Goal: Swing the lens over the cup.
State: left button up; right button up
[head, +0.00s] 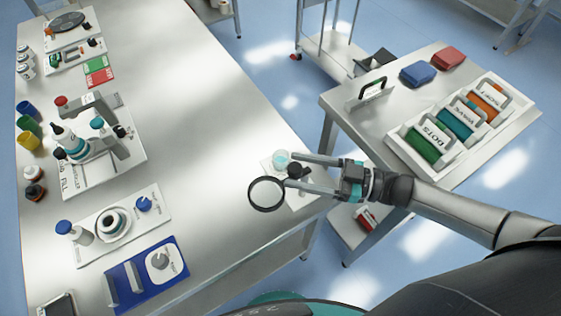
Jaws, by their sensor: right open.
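The lens (252,203) is a round glass in a black ring at the right edge of the long steel table. It lies to the front-left of a small cup (281,159) with pale teal contents and is not over it. A black pivot or knob (297,170) sits beside the lens on a small white plate (303,200). My right gripper (289,171) reaches in from the right with its fingers spread. One fingertip is by the cup and the other by the lens ring; whether they touch is unclear. My left gripper is out of view.
The steel table (210,130) is bare left of the lens.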

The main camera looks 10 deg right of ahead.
jog(key=shift+x, duration=2.3)
grip_shut()
